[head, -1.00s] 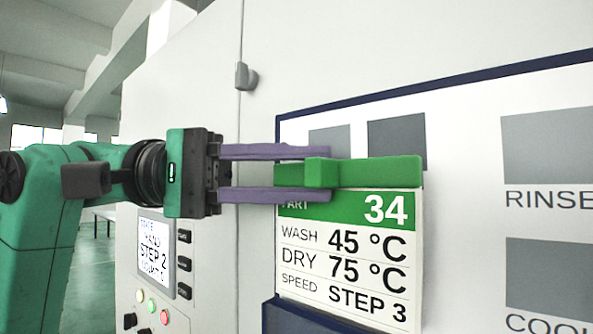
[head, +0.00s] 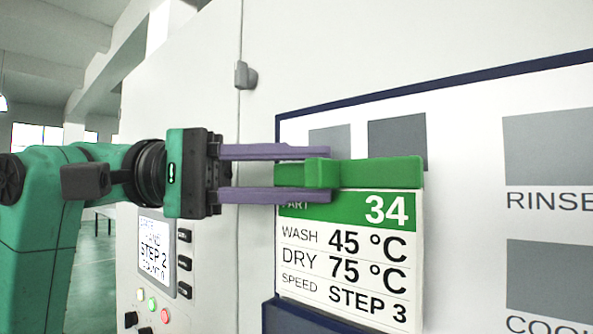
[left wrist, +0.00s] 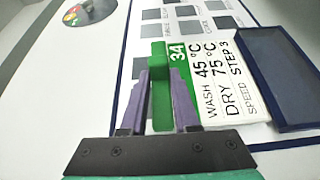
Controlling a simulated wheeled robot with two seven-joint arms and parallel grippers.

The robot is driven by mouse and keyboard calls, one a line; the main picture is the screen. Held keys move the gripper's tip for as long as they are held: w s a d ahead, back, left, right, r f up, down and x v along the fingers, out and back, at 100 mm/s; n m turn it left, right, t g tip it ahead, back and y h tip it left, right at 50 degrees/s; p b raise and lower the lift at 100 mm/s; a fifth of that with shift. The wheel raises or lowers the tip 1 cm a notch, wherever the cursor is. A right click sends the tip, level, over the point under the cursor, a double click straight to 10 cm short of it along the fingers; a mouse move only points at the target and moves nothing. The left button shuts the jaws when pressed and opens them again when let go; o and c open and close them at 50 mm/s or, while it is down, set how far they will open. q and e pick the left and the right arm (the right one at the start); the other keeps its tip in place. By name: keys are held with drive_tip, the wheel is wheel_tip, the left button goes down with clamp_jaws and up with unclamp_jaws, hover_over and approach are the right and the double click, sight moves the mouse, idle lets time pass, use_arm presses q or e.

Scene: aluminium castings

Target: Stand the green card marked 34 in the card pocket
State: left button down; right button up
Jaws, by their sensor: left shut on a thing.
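The green card marked 34 (head: 349,262) is upright in the head view, with a green top bar and a white face of wash and dry settings. My left gripper (head: 318,174) is shut on the green tab of its top bar, one purple finger above and one below. The card also shows in the left wrist view (left wrist: 215,82), its print turned sideways. The card pocket (head: 283,319) is dark navy, at the card's lower edge; it also shows in the left wrist view (left wrist: 278,75). My right gripper is not in view.
A white board with a navy border (head: 430,88) and grey squares lies behind the card on the pale cabinet. A control panel with a screen (head: 156,252) and buttons is at lower left. A grey latch (head: 246,76) sticks out at the upper left.

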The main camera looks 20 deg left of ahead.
sight(351, 272)
use_arm(q)
drive_tip(key=shift+f+b, duration=1)
drive_tip(key=shift+f, duration=0.15)
drive_tip(key=shift+f+b, duration=2.55)
drive_tip(key=shift+f, duration=0.35)
drive_tip(key=c, duration=0.6)
unclamp_jaws()
drive_tip(key=shift+a, duration=0.1)
drive_tip(key=shift+a, duration=0.3)
drive_tip(key=a, duration=0.4)
drive_tip(key=s+a+b, duration=0.1)
drive_tip(key=a, duration=0.4)
drive_tip(key=a+b, duration=0.1)
drive_tip(key=a, duration=0.3)
drive_tip(key=shift+s+a, duration=0.25)
drive_tip(key=shift+a, duration=0.05)
